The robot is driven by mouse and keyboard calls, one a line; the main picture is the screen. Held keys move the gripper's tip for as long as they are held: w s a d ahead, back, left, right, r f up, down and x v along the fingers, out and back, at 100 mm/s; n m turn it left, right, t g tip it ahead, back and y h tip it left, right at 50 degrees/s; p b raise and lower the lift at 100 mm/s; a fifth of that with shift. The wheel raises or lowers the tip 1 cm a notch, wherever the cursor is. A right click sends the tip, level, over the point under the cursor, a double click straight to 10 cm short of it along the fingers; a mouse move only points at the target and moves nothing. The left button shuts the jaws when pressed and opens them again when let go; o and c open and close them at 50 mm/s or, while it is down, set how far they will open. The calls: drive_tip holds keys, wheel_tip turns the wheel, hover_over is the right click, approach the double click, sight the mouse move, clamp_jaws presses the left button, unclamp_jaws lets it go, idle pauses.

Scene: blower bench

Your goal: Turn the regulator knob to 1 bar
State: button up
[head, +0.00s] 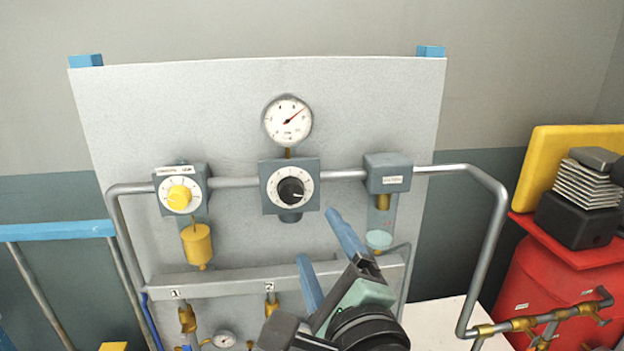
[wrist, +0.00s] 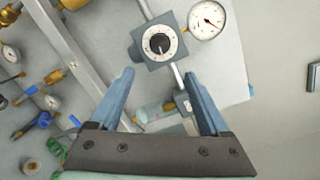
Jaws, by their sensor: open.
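The black regulator knob (head: 291,191) sits on a white dial in a grey box at the middle of the panel. It also shows in the wrist view (wrist: 160,44), beyond my fingertips. The round pressure gauge (head: 288,121) is directly above it, its red needle pointing to the upper right; the scale numbers are too small to read. The gauge also shows in the wrist view (wrist: 207,20). My gripper (head: 322,246) is open and empty, below and to the right of the knob and apart from it. Its blue fingers (wrist: 160,88) are spread wide.
A yellow knob (head: 179,197) on a similar box is at left, with a yellow bowl (head: 198,245) below. A grey box (head: 387,173) with a pale bowl (head: 379,240) is at right. Pipes join the boxes. A red cabinet (head: 565,285) stands far right.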

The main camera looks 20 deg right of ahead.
sight(294, 195)
drive_tip(key=w+p, duration=0.1)
drive_tip(key=w, duration=0.3)
drive_tip(key=w+d+p, duration=0.1)
drive_tip(key=w, duration=0.3)
drive_tip(key=w+p, duration=0.1)
drive_tip(key=w, duration=0.3)
drive_tip(key=shift+w+d+r+p, duration=0.1)
drive_tip(key=shift+w+d+p, duration=0.1)
drive_tip(key=shift+p, duration=0.1)
drive_tip(key=shift+c, duration=0.2)
clamp_jaws()
